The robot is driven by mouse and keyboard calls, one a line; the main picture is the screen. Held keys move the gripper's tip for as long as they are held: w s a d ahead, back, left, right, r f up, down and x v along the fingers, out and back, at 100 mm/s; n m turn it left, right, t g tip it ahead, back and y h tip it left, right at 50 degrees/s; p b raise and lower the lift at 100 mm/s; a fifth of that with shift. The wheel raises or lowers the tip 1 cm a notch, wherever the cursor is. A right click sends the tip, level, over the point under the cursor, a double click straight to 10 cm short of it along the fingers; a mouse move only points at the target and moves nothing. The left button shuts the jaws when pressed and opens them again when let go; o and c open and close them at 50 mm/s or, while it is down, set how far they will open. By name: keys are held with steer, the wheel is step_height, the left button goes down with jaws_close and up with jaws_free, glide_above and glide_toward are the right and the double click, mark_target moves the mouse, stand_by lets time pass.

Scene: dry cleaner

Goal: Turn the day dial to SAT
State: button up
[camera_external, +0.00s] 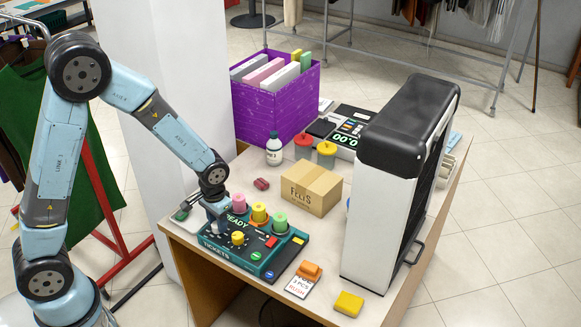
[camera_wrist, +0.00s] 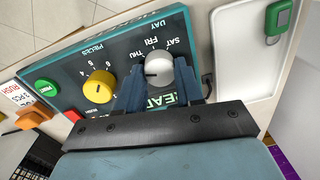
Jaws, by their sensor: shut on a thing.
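The ticket console (camera_external: 262,268) is a dark teal box at the front left of the counter, and its panel (camera_wrist: 120,50) fills much of the wrist view. The day dial (camera_wrist: 158,62) is a round grey-white knob with THU, FRI and SAT printed around its edge. My gripper (camera_wrist: 161,78) is shut on the day dial, with one blue finger on each side. I cannot tell for sure which day the dial points to.
A yellow dial (camera_wrist: 100,84) marked PIECES sits beside the day dial. Pink, yellow and green spools (camera_external: 280,222) stand along the console's back. A cardboard box (camera_external: 310,190), a purple bin (camera_external: 262,110) and a tall black-and-white machine (camera_external: 385,200) stand beyond. A green-tagged white tray (camera_wrist: 255,50) is close by.

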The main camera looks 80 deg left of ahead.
mark_target(216, 225)
steer(key=m, duration=0.5)
steer(key=shift+w+r+m, duration=0.1)
steer(key=shift+w+m, duration=0.05)
steer(key=shift+m, duration=0.15)
steer(key=m, duration=1)
steer(key=shift+d+m+t, duration=0.1)
steer(key=shift+m+t, duration=0.2)
steer(key=shift+m, duration=0.1)
steer(key=m, duration=0.5)
steer(key=o, duration=1)
steer(key=shift+s+d, duration=0.1)
steer(key=shift+s, duration=0.1)
steer(key=r, duration=1.3)
steer(key=shift+s+r, duration=0.2)
steer(key=shift+r, duration=0.05)
